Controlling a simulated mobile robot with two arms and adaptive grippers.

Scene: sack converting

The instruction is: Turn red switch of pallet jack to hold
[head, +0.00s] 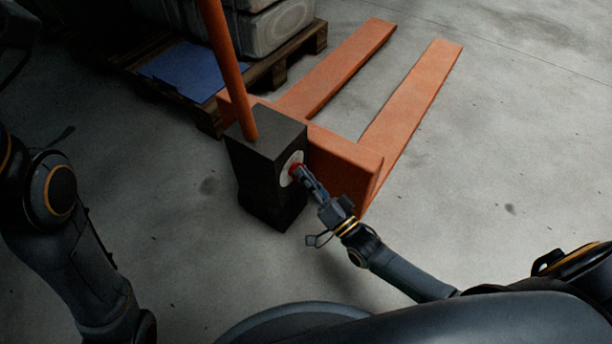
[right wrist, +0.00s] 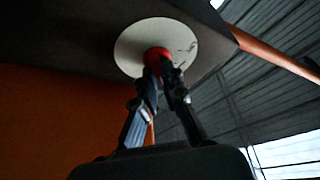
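The pallet jack has orange forks (head: 405,95), an orange handle bar and a dark box-shaped body (head: 262,170). A round pale plate (head: 286,170) with a red switch (head: 295,169) is on the body's right face. My right gripper (head: 301,174) is at the switch. In the right wrist view the red switch (right wrist: 157,56) stands at the middle of the pale plate (right wrist: 130,45), and my right gripper's fingertips (right wrist: 162,68) are at it, one on each side. The fingers hide part of the switch, and its exact turn is unclear. My left gripper is not in view; only my left arm shows.
A wooden pallet (head: 290,62) with grey sacks (head: 275,25) and a blue sheet (head: 187,72) stands behind the jack at the upper left. The concrete floor to the right of the forks is clear.

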